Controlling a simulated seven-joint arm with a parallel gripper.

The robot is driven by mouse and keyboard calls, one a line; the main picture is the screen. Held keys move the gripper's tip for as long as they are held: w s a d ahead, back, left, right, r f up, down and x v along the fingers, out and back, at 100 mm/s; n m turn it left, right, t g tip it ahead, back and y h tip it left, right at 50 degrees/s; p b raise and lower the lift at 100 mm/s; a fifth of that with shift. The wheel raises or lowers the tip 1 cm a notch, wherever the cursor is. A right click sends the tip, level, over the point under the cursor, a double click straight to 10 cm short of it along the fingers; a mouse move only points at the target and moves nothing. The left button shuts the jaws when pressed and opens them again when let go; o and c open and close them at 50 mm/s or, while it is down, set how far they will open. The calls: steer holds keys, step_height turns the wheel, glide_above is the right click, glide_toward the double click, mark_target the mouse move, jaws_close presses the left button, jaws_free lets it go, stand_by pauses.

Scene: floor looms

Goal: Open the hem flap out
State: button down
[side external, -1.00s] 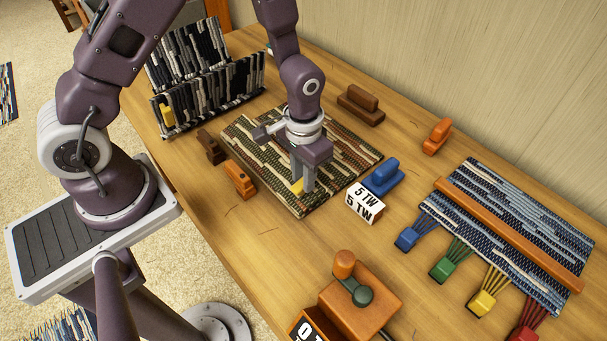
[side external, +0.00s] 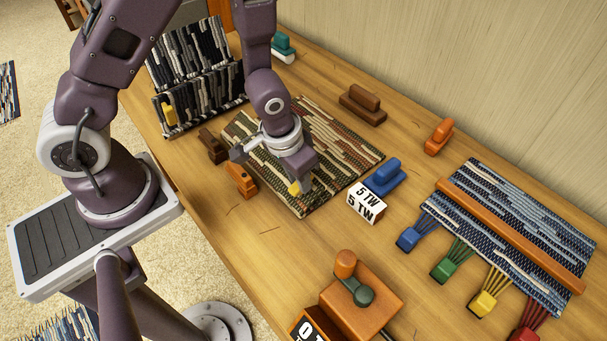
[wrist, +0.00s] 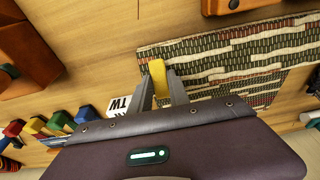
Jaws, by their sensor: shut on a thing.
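The striped rag mat (side external: 340,150) lies on the table, in cream, green, black and rust bands. A yellow tab (side external: 294,188) shows at its near side under my gripper (side external: 301,181). In the wrist view, the tab (wrist: 158,76) stands between the two fingers of my gripper (wrist: 159,82), which are shut on it. The mat's cloth (wrist: 225,60) is right beside the tab there. My wrist hides part of the mat in the side view, and I cannot tell how far the flap is raised.
An orange clamp-like block (side external: 241,180) and a dark brown one (side external: 213,146) stand left of the mat. A blue block (side external: 384,178) and a white "5 TW" block (side external: 366,203) stand close on its right. Bare table lies in front of the mat.

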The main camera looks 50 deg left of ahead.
steer(key=shift+s+r+t, duration=0.1)
steer(key=shift+s+t, duration=0.2)
steer(key=shift+s, duration=0.05)
steer(key=c, duration=1.2)
jaws_free()
steer(key=shift+c, duration=0.2)
steer(key=v, duration=0.7)
